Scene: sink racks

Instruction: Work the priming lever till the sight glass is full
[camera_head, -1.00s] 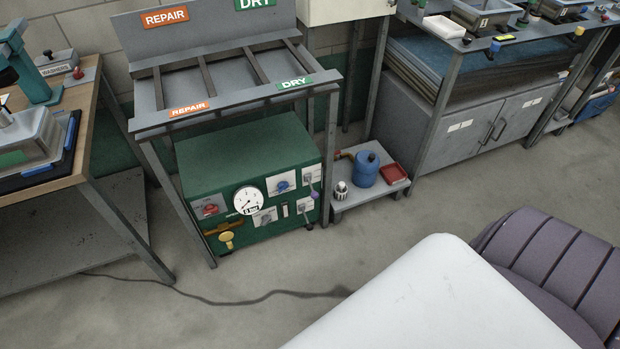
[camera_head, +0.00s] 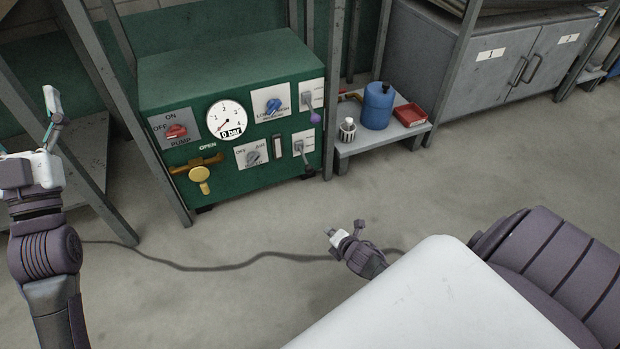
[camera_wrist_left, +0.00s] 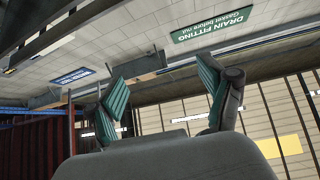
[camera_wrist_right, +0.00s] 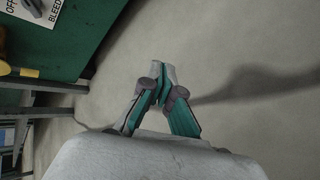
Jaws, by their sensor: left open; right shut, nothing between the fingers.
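The green pump unit (camera_head: 225,75) has a dial gauge (camera_head: 226,119) marked 0 bar. A narrow upright slot (camera_head: 278,147), apparently the sight glass, is in its front; its level is too small to tell. A lever with a purple knob (camera_head: 315,117) is at the upper right, and a grey lever (camera_head: 301,149) is below it. Which is the priming lever is unclear. My right gripper (camera_head: 329,232) is shut and empty, in front of and apart from the unit; its fingertips meet in the right wrist view (camera_wrist_right: 161,82). My left gripper (camera_head: 28,122) is open, empty and raised at the left.
The panel also carries a red pump knob (camera_head: 176,131), a blue knob (camera_head: 273,105), a grey selector (camera_head: 253,158) and a brass valve (camera_head: 200,173). A low shelf (camera_head: 365,143) at right holds a blue can (camera_head: 377,106) and red tray (camera_head: 410,114). A cable (camera_head: 190,267) crosses the open floor.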

